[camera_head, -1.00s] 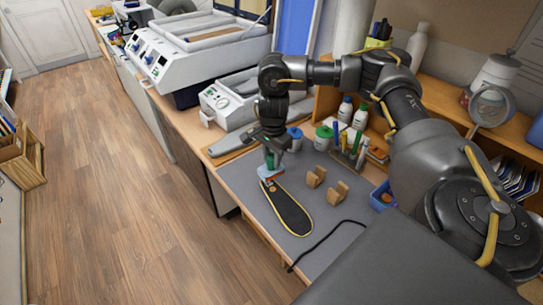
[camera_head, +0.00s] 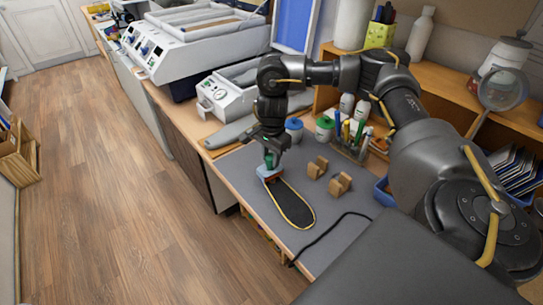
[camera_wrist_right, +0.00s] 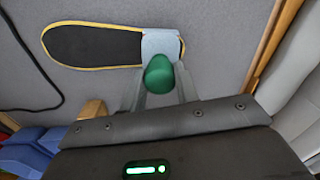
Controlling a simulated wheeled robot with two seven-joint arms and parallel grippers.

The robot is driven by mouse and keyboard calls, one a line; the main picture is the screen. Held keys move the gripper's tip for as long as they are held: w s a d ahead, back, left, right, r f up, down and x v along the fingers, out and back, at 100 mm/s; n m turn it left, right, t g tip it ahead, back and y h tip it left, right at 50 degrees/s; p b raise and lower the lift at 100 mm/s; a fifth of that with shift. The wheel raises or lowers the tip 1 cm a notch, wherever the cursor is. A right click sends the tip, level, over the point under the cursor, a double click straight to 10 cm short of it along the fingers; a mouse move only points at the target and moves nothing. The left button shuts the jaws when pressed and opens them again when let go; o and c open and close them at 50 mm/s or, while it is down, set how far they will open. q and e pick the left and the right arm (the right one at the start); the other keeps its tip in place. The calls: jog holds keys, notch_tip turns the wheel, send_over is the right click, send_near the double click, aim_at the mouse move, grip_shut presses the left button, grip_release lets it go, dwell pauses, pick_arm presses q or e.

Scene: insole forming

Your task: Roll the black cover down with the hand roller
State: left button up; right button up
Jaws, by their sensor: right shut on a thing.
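The black cover (camera_head: 294,207) lies on the insole with a yellow edge around it, flat on the grey mat; it also shows in the right wrist view (camera_wrist_right: 95,46). The hand roller (camera_head: 269,171) has a green handle and a pale blue frame, and it sits at the cover's far end. In the right wrist view the roller's green handle (camera_wrist_right: 159,74) is between my fingers, and its frame hides that end of the cover. My right gripper (camera_head: 271,150) is shut on the handle. My left gripper is not in view.
Two wooden blocks (camera_head: 340,184) stand right of the insole. A black cable (camera_head: 325,238) curves over the grey mat (camera_head: 250,160). Bottles and a pen holder stand behind. A white machine (camera_head: 219,97) is on the bench to the left.

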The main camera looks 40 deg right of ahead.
jog(key=shift+f+b, duration=0.5)
jog(key=shift+f, duration=0.25)
dwell(0.8)
jog(key=shift+s+f, duration=0.1)
dwell(1.1)
